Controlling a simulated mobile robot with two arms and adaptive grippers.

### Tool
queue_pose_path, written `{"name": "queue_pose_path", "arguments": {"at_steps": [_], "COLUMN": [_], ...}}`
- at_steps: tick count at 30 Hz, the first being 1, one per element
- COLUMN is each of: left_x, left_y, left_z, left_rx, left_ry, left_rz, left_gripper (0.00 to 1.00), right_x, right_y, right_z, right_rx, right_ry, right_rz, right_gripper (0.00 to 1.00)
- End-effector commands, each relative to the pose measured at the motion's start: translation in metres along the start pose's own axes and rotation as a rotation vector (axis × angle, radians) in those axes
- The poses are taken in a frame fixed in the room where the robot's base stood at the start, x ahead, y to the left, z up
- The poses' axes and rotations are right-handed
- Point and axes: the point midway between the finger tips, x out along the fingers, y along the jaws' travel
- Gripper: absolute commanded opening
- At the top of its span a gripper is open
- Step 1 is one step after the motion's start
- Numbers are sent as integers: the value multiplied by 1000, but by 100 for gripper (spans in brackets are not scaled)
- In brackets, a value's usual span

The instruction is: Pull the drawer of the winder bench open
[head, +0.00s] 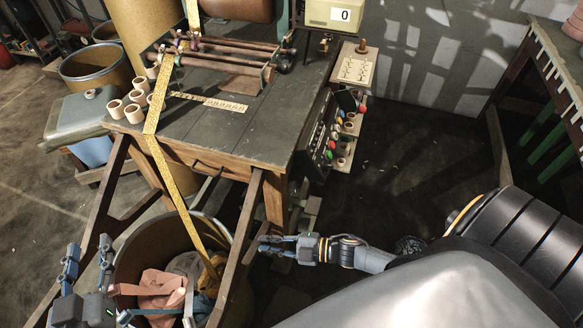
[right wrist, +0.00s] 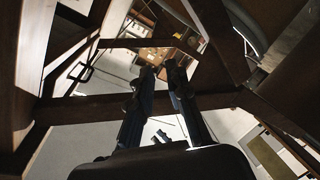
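The winder bench (head: 255,140) has a dark top and a wooden frame. The drawer front (head: 170,157) lies under the top's near edge and looks flush with the frame. Its dark bar handle (head: 207,170) is at the middle of the near side. My left gripper (head: 88,258) is open and empty at the lower left, left of and below the handle. My right gripper (head: 264,244) is partly open and empty, beside the bench's near right leg, below and right of the handle. In the right wrist view its fingers (right wrist: 160,78) are apart; a thin dark bracket there may be the handle.
Slanted wooden legs (head: 105,195) flank the bin. Several rolls (head: 133,112) stand on the top. Open floor (head: 400,190) lies to the right.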

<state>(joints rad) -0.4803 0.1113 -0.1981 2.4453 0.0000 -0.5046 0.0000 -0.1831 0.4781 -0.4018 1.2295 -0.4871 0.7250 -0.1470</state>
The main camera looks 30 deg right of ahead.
Motion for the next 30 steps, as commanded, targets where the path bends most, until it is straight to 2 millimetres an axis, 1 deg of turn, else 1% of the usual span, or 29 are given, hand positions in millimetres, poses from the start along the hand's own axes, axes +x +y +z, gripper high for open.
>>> {"name": "queue_pose_path", "arguments": {"at_steps": [1, 3, 10, 15, 30], "left_x": [-1, -1, -2, -2, -2], "left_y": [0, 0, 0, 0, 0], "left_z": [-7, -10, -18, -19, -19], "left_rx": [0, 0, 0, 0, 0], "left_ry": [0, 0, 0, 0, 0], "left_rz": [0, 0, 0, 0, 0], "left_gripper": [40, 40, 40, 40, 40], "right_x": [-6, -12, -27, -30, -30], "right_y": [-2, -9, -23, -27, -27], "right_z": [-2, -1, 0, 1, 1], "right_rx": [-5, -11, -24, -27, -27], "right_ry": [-8, -16, -36, -40, -40], "right_rz": [-27, -61, -136, -154, -154], "right_gripper": [16, 16, 16, 16, 16]}}
